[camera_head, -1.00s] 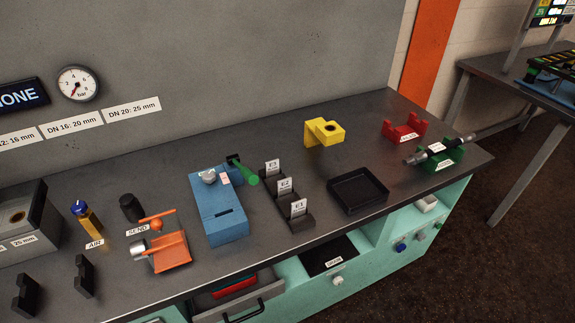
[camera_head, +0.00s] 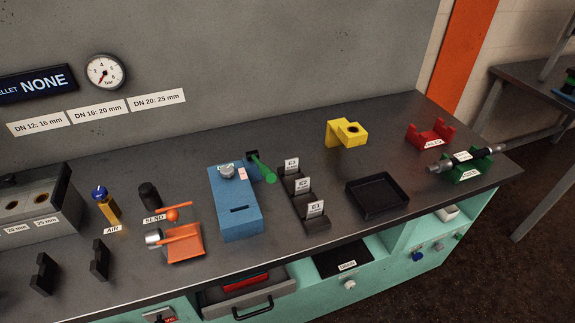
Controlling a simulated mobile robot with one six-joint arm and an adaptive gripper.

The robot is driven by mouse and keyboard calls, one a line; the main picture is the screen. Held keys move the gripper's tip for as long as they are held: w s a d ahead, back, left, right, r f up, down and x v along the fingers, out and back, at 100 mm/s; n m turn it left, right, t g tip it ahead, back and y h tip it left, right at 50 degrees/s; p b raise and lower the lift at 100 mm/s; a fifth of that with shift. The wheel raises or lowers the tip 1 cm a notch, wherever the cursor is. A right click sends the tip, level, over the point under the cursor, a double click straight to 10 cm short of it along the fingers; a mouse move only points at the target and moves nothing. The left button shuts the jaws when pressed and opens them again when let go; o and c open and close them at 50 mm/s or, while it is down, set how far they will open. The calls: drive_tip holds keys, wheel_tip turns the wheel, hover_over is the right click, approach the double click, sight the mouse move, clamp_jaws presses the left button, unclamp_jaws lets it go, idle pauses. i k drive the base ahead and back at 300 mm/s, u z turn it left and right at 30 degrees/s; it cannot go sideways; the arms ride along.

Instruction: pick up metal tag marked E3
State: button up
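The metal tag marked E3 (camera_head: 291,163) stands upright at the far end of a black stepped rack (camera_head: 318,224) on the workbench. It is small and pale, with dark lettering. The tag marked E2 (camera_head: 303,184) stands in the middle of the rack and the tag marked E1 (camera_head: 316,208) at the near end. A green handle (camera_head: 264,168) on the blue machine (camera_head: 234,205) is close to the left of the E3 tag. My gripper is not in view.
An empty black tray (camera_head: 378,212) lies right of the rack, with a yellow bracket (camera_head: 346,131) behind it. Red (camera_head: 430,133) and green (camera_head: 466,175) holders are farther right; a hose part lies on the green one. An orange device (camera_head: 184,244) stands left of the blue machine.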

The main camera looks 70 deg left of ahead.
sight(291, 165)
drive_tip(key=u, duration=0.1)
drive_tip(key=k, duration=1.2)
drive_tip(key=u, duration=1.75)
